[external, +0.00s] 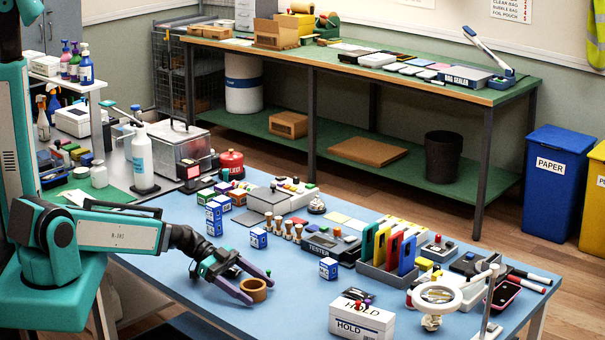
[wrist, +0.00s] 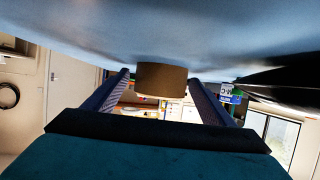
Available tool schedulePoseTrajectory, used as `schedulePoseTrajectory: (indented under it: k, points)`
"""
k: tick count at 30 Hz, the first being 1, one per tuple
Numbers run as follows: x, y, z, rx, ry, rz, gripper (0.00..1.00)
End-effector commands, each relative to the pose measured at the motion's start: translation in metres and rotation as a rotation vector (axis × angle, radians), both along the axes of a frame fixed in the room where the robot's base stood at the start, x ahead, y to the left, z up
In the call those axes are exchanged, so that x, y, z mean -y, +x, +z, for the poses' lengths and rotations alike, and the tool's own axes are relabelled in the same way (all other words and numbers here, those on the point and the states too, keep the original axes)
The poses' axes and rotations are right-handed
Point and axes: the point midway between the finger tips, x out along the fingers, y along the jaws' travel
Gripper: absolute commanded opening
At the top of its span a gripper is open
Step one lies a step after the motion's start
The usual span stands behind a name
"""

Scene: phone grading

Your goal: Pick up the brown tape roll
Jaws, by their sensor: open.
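The brown tape roll (external: 254,290) lies on the blue table near its front edge, in the left half of the external view. My gripper (external: 260,286) is low over the table with its two dark fingers spread on either side of the roll. In the wrist view the tape roll (wrist: 162,80) appears between the two fingertips (wrist: 160,78), with a visible gap at each side. The gripper is open and holds nothing. The wrist view is upside down, with the tabletop across the top. Whether the fingertips rest on the table I cannot tell.
Small blue-and-white boxes (external: 258,238) stand behind the gripper, and one (external: 328,268) stands to its right. A white HOLD box (external: 361,322) stands at the front right.

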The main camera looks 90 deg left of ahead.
Motion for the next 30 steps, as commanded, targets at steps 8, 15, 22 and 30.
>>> schedulePoseTrajectory:
  k: [8,15,22,30]
  points:
    - [-0.0002,-0.0002,0.0002,0.0,0.0,0.0,0.75]
    - [-0.0002,-0.0002,0.0002,0.0,0.0,0.0,0.35]
    - [-0.0002,-0.0002,0.0004,0.0,0.0,0.0,0.32]
    - [-0.0001,-0.0002,0.0047,0.001,0.0,0.0,0.32]
